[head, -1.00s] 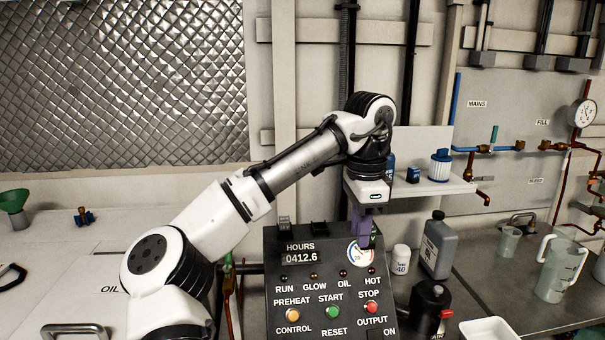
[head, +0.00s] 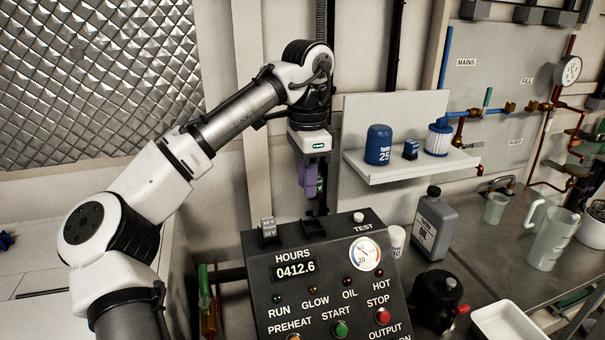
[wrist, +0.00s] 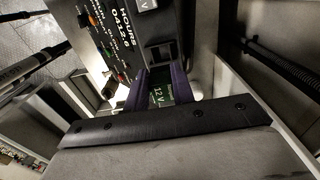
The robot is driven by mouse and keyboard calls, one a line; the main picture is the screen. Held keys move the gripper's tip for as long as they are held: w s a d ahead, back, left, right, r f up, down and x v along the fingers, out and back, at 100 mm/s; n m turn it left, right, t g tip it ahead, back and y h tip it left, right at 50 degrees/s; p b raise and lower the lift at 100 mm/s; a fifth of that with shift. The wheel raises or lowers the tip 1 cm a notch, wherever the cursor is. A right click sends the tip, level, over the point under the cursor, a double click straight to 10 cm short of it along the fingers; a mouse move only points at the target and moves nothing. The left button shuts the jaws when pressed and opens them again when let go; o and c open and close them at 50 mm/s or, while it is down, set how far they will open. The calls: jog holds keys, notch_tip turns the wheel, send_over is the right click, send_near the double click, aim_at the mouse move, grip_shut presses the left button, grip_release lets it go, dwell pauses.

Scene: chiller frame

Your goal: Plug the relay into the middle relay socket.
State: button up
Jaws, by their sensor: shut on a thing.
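The relay, a dark green block marked 12 V (wrist: 157,96), is between the purple fingers of my gripper (wrist: 160,80) in the wrist view. In the head view my gripper (head: 311,190) points down behind and above the control box, with a bit of green relay (head: 320,185) showing. My gripper is shut on the relay. The middle relay socket (head: 312,228) is a black block on the box's top edge, below the gripper; it also shows in the wrist view (wrist: 160,54) just ahead of the fingers. A gap appears between relay and socket. The relay's lower end is hidden.
The control box (head: 330,295) has a gauge and lamps. A shelf (head: 405,170) with blue filters is to the right. An oil bottle (head: 433,225) stands on the bench.

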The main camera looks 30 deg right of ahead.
jog(key=shift+s, duration=0.15)
jog(key=shift+f+b, duration=1.05)
jog(key=shift+f, duration=1.8)
jog(key=shift+p, duration=1.1)
jog(key=shift+f+b, duration=0.5)
jog(key=shift+f, duration=0.8)
jog(key=o, duration=1)
jog(key=shift+o, duration=0.2)
notch_tip(320, 180, up, 14)
